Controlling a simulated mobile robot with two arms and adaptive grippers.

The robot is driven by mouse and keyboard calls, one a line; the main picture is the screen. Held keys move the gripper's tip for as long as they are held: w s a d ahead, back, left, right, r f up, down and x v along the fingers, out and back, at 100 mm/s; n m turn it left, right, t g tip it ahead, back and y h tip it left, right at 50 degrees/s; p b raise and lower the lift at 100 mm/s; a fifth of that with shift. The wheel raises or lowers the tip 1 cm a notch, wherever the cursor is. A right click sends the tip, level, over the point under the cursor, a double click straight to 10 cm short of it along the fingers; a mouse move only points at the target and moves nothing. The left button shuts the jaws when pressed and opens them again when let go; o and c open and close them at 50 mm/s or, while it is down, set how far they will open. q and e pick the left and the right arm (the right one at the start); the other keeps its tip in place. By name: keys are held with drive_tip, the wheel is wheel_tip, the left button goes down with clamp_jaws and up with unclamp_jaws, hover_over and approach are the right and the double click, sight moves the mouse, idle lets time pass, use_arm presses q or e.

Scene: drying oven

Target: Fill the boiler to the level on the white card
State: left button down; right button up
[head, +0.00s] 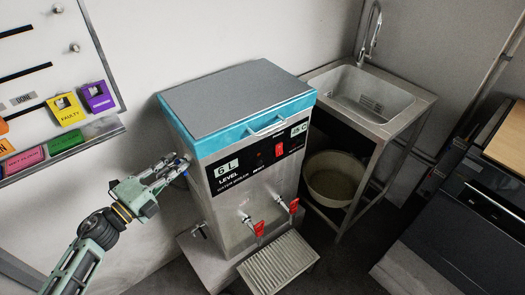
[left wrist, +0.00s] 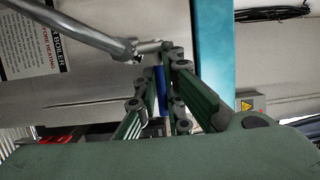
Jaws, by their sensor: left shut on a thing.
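The boiler (head: 250,150) stands in the middle of the head view, with a grey lid and a teal upper band. Its front display (head: 227,168) reads 6 L beside the word LEVEL. My left gripper (head: 182,164) is at the boiler's left side, shut on a small blue handle (left wrist: 161,90). In the left wrist view, a metal pipe (left wrist: 85,28) runs close to the fingertips. A white printed label (left wrist: 35,40) is on the surface behind; its text is only partly readable. I cannot pick out the white card for certain. My right gripper is not in view.
Two red-handled taps (head: 259,228) are on the boiler's front above a slatted drip tray (head: 278,262). A sink (head: 370,95) stands right, with a bucket (head: 334,178) beneath. A board (head: 50,60) with coloured tags hangs left. A dark cabinet (head: 460,235) is at right.

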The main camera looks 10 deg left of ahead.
use_arm(q)
drive_tip(key=c, duration=1.8)
unclamp_jaws()
